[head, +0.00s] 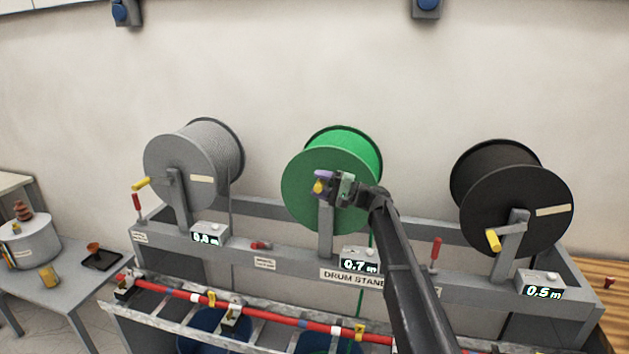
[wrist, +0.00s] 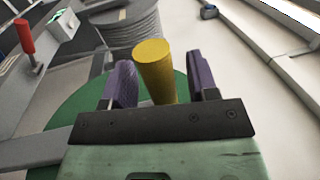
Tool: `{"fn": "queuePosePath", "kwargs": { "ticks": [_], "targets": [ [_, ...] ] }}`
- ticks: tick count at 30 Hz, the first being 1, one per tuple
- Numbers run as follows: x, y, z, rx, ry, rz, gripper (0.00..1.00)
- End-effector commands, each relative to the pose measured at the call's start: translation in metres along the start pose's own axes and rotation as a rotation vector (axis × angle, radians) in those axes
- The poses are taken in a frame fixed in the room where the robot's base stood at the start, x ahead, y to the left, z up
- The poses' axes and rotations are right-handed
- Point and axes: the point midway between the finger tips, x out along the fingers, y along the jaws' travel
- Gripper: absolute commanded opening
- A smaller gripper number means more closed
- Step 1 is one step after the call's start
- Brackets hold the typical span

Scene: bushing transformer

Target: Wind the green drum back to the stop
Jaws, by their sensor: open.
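The green drum (head: 340,150) sits in the middle of the drum stand, with green cable hanging down from it. Its counter (head: 359,264) reads 0.7 m. In the wrist view, the drum's green flange (wrist: 60,130) lies behind my gripper. My gripper (head: 322,182) is at the drum's hub. In the wrist view, my gripper (wrist: 162,85) is open, with its two purple fingers on either side of the yellow crank handle (wrist: 154,70). A gap shows beside the handle, wider on the right. The handle (head: 318,187) is mostly covered by the gripper in the head view.
A grey drum (head: 190,165) stands left, its counter at 0.8 m or similar, and a black drum (head: 510,205) right, at 0.5 m. A red pipe (head: 260,316) runs along the front. A side table (head: 70,283) is left.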

Motion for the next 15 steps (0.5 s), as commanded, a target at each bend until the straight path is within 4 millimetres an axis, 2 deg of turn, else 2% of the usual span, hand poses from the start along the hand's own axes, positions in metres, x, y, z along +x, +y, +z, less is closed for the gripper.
{"fn": "queuePosePath", "kwargs": {
  "ticks": [3, 11, 15],
  "targets": [
    [0.0146, -0.0006, -0.0001, 0.000, -0.001, 0.000, 0.54],
    [0.0178, 0.0003, 0.0001, 0.000, 0.000, 0.000, 0.54],
    [0.0177, 0.0003, 0.0002, 0.000, 0.000, 0.000, 0.35]
  ]
}}
